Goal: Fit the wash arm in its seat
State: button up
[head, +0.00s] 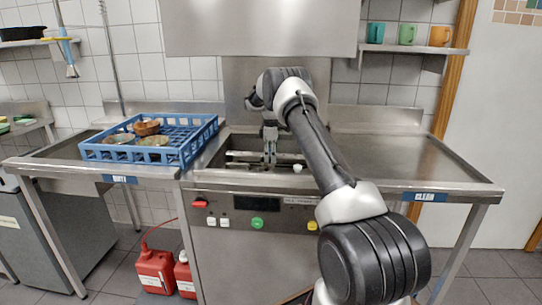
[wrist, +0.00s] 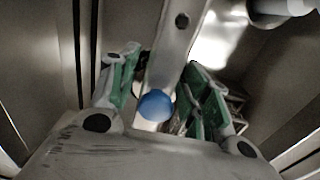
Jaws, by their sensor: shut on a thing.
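My gripper (head: 269,147) reaches down into the open wash chamber of the dishwasher (head: 205,160) in the head view. In the wrist view, the green-padded fingers of my gripper (wrist: 160,72) stand on either side of a long metal bar, the wash arm (wrist: 168,58), and are shut on it. The wash arm has a hole, and a blue round part (wrist: 156,105) shows at the bar between the fingers. I cannot make out the seat. I cannot tell whether the arm touches it.
The metal chamber walls (wrist: 38,60) are close around my gripper. A blue rack (head: 130,154) with several bowls stands on the left counter. The right counter (head: 400,160) is clear. The raised hood (head: 260,30) hangs above.

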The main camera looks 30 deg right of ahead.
jog(key=shift+s+f, duration=0.25)
jog(key=shift+f, duration=0.35)
jog(key=o, duration=1.3)
jog(key=shift+w, duration=0.1)
jog(key=shift+r, duration=0.1)
jog(key=shift+w+r, duration=0.1)
jog(key=shift+r, duration=0.15)
notch_tip(320, 180, up, 7)
